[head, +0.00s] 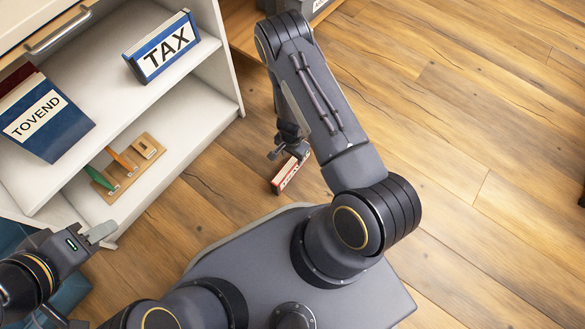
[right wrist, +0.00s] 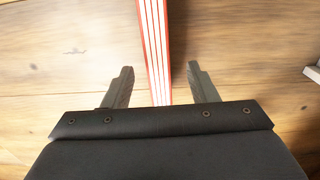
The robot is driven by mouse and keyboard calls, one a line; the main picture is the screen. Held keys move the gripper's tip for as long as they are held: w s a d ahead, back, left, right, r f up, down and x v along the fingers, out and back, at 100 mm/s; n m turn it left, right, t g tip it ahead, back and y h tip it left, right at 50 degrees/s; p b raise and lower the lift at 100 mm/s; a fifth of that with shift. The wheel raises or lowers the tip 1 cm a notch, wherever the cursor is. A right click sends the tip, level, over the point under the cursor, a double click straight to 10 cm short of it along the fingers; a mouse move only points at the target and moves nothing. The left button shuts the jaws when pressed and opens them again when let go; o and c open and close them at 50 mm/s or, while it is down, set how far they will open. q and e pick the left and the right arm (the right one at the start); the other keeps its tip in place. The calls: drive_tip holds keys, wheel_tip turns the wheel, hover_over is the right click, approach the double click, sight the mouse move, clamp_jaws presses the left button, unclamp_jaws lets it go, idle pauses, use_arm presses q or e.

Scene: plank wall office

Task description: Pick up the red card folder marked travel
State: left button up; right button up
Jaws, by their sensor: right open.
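The red folder (head: 289,175) stands on the wooden floor beside my base, with a white label whose lettering is too small to read. In the right wrist view the red folder (right wrist: 155,45) shows edge-on, with white page edges between red covers. My right gripper (head: 291,152) is over it, pointing down and partly hidden by my arm. In the right wrist view my right gripper (right wrist: 161,84) is open, with one finger on each side of the folder and a gap on both sides. My left gripper (head: 103,232) is beside the shelf's lower front corner, far from the folder; its jaws are unclear.
A white shelf unit (head: 228,82) at the left holds a blue TAX folder (head: 161,47), a blue TOVEND folder (head: 48,117) and a small wooden rack (head: 147,147) with coloured pieces.

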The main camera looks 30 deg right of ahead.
sight(292, 161)
wheel_tip(292, 161, down, 5)
drive_tip(key=b, duration=0.2)
drive_tip(key=shift+s+r+b, duration=0.15)
drive_tip(key=shift+b, duration=0.15)
drive_tip(key=shift+r, duration=0.1)
clamp_jaws()
drive_tip(key=shift+r, duration=0.1)
